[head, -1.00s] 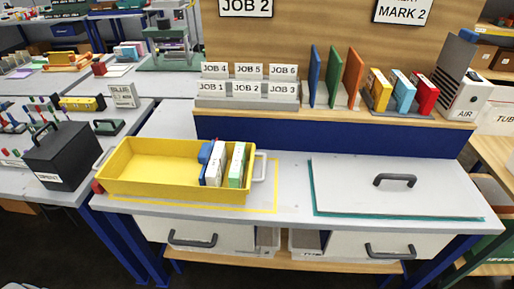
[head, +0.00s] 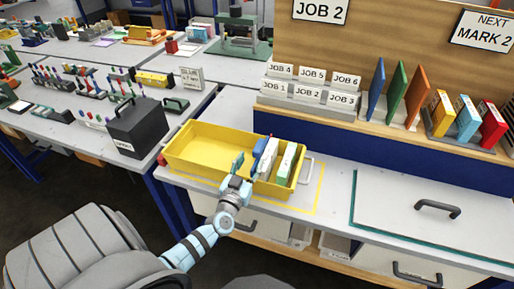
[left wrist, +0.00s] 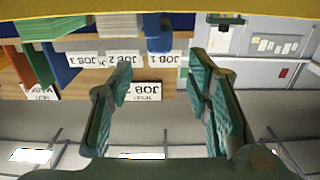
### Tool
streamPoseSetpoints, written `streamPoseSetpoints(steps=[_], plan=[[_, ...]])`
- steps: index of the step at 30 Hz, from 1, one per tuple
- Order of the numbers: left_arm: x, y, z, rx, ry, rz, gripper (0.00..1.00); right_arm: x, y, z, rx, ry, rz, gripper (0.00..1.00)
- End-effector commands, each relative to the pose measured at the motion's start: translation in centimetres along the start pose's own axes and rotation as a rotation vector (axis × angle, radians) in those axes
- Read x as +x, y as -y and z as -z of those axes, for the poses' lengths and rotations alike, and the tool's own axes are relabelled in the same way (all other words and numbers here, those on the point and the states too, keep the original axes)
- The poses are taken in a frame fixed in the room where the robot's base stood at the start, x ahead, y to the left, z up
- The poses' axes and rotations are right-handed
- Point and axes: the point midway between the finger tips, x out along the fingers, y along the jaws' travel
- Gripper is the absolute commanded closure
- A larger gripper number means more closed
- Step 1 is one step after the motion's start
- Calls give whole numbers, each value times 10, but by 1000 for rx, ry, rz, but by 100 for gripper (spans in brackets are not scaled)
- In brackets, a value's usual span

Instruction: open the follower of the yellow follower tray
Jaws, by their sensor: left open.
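The yellow follower tray (head: 205,150) sits on the bench with several upright boxes at its right end: white ones and a green-edged one (head: 285,163). A blue block (head: 258,151), which looks like the follower, stands at the left of these boxes. My left gripper (head: 240,168) is open and empty at the tray's near side, left of the blue block and apart from it as far as I can tell. In the left wrist view, upside down, its teal finger pads (left wrist: 160,82) are spread, with a blue part (left wrist: 158,35) beyond them. My right gripper is not in view.
A lidded compartment (head: 390,215) with a dark handle lies to the right. Job label racks (head: 307,92) and coloured panels (head: 398,92) stand on the shelf behind. A black box (head: 137,128) stands on the left table. The bench strip right of the tray is clear.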

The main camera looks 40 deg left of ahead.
Motion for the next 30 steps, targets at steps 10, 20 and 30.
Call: streamPoseSetpoints(steps=[10, 20, 30], plan=[[72, 0, -4, 0, 1, -1, 55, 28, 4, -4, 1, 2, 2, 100], [79, -1, -2, 0, 3, -2, 55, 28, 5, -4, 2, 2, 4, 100], [78, 0, -2, 0, 3, -2, 100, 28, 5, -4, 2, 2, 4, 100]])
